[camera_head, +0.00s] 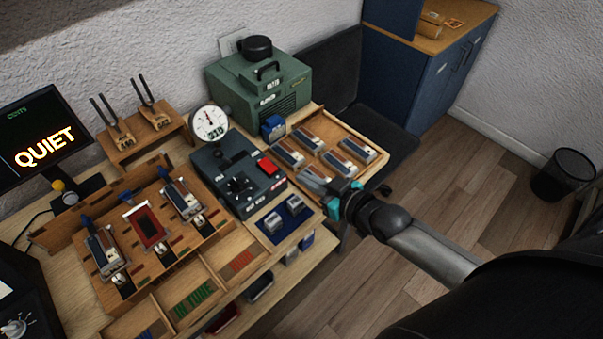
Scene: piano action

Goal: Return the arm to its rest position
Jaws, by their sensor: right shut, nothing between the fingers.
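My right arm (435,252) comes in from the lower right, and its gripper (332,204) is at the front right corner of the workbench. The gripper has teal parts and is shut and empty. It is close to the wooden tray (350,133) that holds several metal-and-wood blocks. I cannot tell whether it touches the tray edge. My left gripper is out of view.
A dark device with a round gauge (210,123) and red button (267,166) stands left of the tray. A green machine (258,84) is behind. A wooden rack (190,236) holds several blocks. A dark chair (385,150) stands right; open floor (480,200) lies beyond.

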